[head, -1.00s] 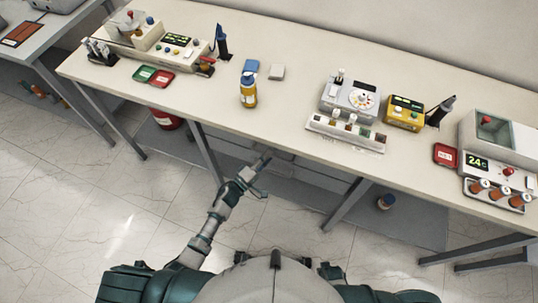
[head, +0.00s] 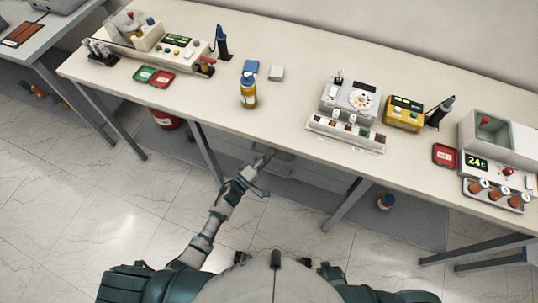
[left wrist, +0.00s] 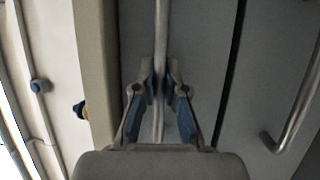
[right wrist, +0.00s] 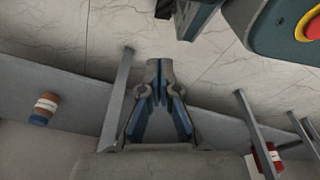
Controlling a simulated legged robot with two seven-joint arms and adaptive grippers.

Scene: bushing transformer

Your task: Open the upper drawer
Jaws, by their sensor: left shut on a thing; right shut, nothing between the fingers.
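The upper drawer (left wrist: 195,60) is a grey front under the bench top, with a long bar handle (left wrist: 161,40) in the left wrist view. My left gripper (left wrist: 160,88) is shut on this handle, with a blue-padded finger on each side of the bar. In the head view my left gripper (head: 262,160) is below the bench's front edge and partly covers the drawer. A dark gap separates the upper drawer from the lower drawer (left wrist: 270,60). How far the upper drawer stands out is hard to tell. My right gripper (right wrist: 157,90) is shut and empty.
The lower drawer has its own bar handle (left wrist: 297,105). The bench (head: 300,95) holds several devices and a yellow bottle (head: 248,93). Its metal legs (head: 345,205) stand either side of the drawers. A small bottle (head: 386,202) and a red container (head: 166,119) are beneath. Floor before the bench is clear.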

